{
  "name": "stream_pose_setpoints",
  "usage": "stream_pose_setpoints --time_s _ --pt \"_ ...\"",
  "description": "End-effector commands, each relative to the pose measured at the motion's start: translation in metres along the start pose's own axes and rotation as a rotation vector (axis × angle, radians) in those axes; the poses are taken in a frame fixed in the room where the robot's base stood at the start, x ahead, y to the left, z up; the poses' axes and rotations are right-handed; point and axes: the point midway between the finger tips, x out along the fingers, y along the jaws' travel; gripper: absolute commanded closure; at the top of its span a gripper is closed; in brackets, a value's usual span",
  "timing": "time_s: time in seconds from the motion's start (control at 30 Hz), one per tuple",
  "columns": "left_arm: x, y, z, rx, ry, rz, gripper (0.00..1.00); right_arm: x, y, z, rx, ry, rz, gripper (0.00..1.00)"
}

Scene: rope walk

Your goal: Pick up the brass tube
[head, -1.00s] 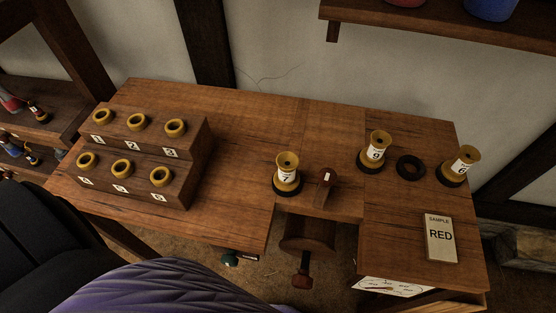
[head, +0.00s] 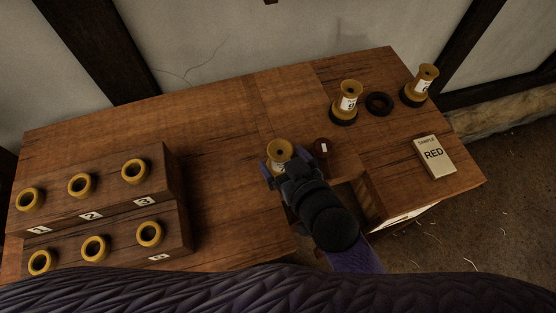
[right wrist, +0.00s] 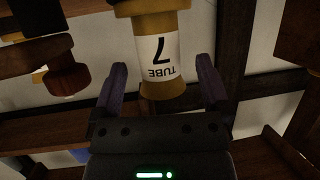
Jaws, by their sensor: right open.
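The brass tube with label 7 (head: 279,148) stands upright on the table; its lower part is hidden behind my right gripper in the head view. My right gripper (head: 284,163) is open, with its fingers on either side of the tube. In the right wrist view the tube (right wrist: 160,50) appears upside down between the two open fingers (right wrist: 161,75), with gaps visible on both sides. Two more brass tubes, one at the back (head: 350,93) and one at the far right (head: 426,78), stand in dark bases. My left gripper is not in view.
A dark red-brown knob with a white mark (head: 321,148) sits close right of the gripper. A black ring (head: 379,103) lies between the two other tubes. A RED sample card (head: 434,157) lies at right. A stepped wooden block (head: 170,190) with brass rings stands at left.

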Motion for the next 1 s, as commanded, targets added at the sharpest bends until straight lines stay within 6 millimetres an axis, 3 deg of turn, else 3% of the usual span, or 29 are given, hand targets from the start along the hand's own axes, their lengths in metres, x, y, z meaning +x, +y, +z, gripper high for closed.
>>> stream_pose_setpoints --time_s 0.1,0.33,0.8,1.0 --pt "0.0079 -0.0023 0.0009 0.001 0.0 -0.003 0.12 0.018 0.0 0.0013 0.001 0.001 0.0 0.04" --pt "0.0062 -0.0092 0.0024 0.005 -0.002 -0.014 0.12 0.0197 -0.0001 -0.0005 0.001 -0.001 0.0 0.04" --pt "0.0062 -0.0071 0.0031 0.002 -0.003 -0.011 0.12 0.0194 0.0 -0.0004 0.001 0.0 0.0 1.0" --pt "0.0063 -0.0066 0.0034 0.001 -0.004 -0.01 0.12 0.0194 0.0 -0.0008 0.001 0.001 0.0 1.0"
